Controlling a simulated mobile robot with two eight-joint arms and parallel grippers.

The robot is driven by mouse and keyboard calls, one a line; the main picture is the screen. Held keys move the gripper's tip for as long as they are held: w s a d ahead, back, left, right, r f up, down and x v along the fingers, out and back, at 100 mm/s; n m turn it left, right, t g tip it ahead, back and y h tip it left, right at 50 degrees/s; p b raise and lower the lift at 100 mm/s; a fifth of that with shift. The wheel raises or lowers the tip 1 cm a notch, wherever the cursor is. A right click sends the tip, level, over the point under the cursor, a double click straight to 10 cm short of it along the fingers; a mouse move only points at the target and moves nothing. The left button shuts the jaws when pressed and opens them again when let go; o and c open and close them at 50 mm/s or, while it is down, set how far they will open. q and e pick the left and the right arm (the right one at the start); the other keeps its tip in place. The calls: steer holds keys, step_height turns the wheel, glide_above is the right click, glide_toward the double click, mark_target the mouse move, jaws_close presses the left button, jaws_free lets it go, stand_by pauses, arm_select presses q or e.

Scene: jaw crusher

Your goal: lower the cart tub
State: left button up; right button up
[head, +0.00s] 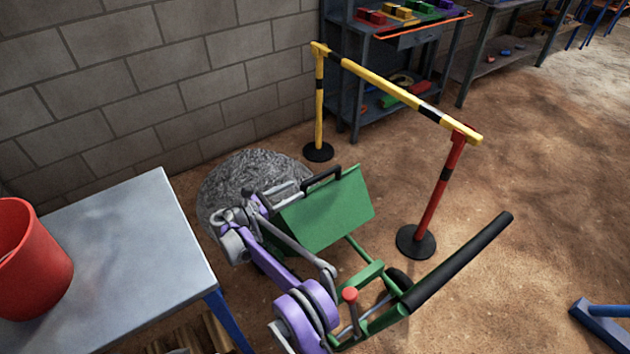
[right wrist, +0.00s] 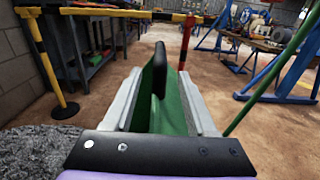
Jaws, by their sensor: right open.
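The green cart tub (head: 325,217) stands tilted up at the far end of its green cart frame (head: 368,273), with a black grab handle (head: 322,179) on its upper edge. My right gripper (head: 284,190) is open at the tub's upper left side, by the handle. In the right wrist view the tub's green wall (right wrist: 172,112) and the black handle (right wrist: 160,70) show between the two grey fingers (right wrist: 163,90); I cannot tell whether they touch. A red-knobbed lever (head: 350,295) rises from the cart frame. My left gripper is not in view.
A grey gravel heap (head: 232,180) lies beyond the tub. A yellow-black barrier (head: 400,90) with a red post (head: 440,190) stands behind the cart. The black push bar (head: 460,260) sticks out right. A metal table (head: 130,230) with a red bucket (head: 30,265) is left.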

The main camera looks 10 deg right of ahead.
mark_target(315, 180)
steer(key=x, duration=0.9)
steer(key=shift+d, duration=0.2)
steer(key=shift+c, duration=0.4)
jaws_close()
stand_by(0.6)
